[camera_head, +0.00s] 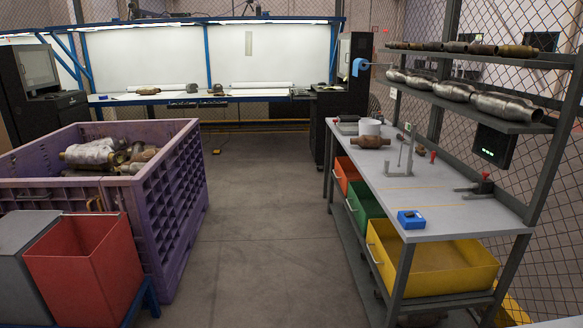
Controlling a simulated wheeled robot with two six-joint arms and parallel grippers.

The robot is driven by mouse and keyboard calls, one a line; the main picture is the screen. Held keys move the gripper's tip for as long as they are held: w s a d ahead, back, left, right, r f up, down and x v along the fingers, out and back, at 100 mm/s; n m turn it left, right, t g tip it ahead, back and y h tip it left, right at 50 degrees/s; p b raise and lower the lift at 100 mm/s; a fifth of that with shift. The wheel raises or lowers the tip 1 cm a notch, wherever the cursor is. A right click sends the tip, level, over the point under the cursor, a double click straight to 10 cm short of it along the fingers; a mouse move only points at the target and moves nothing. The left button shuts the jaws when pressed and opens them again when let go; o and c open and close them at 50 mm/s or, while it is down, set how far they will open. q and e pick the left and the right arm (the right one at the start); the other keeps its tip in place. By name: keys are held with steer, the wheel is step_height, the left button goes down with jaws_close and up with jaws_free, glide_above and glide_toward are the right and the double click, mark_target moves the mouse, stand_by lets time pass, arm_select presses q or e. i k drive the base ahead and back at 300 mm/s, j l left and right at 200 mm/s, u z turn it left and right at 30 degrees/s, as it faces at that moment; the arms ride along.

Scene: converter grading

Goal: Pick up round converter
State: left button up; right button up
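Several metal converters (90,153) lie piled in the purple crate (170,185) at left; some are silvery and rounded, others brownish. A brown, rusty converter with a rounded body (370,141) lies on the grey workbench (440,208) at right. Large silvery converters (455,90) lie in a row on the lower shelf above the bench, with smaller brownish ones (457,47) on the upper shelf. I cannot tell which one is the task's round converter. Neither of my grippers is in view.
A red bin (85,268) and a grey bin (20,240) stand front left. Orange (347,173), green (365,207) and yellow (435,265) bins sit under the bench. A blue device (411,219) lies on it. The floor aisle (262,230) between crate and bench is clear.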

mark_target(377, 141)
steer(key=i+j, duration=0.1)
steer(key=i, duration=1.9)
steer(key=l+z, duration=0.05)
steer(key=l, duration=0.05)
